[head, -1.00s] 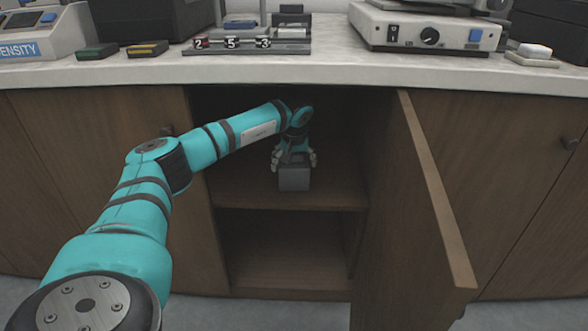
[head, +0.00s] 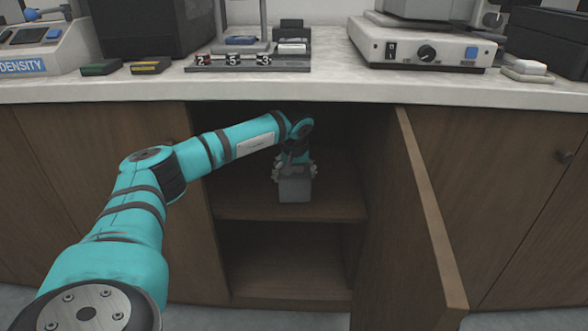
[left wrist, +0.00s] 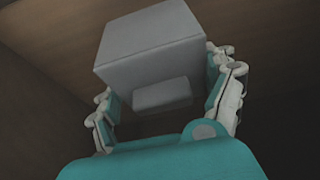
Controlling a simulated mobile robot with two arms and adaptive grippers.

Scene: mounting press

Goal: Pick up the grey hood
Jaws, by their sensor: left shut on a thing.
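The grey hood (head: 294,190) is a small box-like block at the upper shelf of the open cabinet, in the head view. My left gripper (head: 294,170) reaches down into the cabinet and is shut on the hood, with a finger on each side. In the left wrist view the hood (left wrist: 153,50) fills the top middle, between the two fingers of the gripper (left wrist: 165,95). I cannot tell for sure whether its base touches the shelf. My right gripper is not in view.
The cabinet's upper shelf (head: 340,207) is otherwise bare where visible. The open door (head: 425,210) stands out on the right. The counter (head: 330,85) above carries a grey device (head: 415,45), a numbered block stand (head: 250,66) and other equipment.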

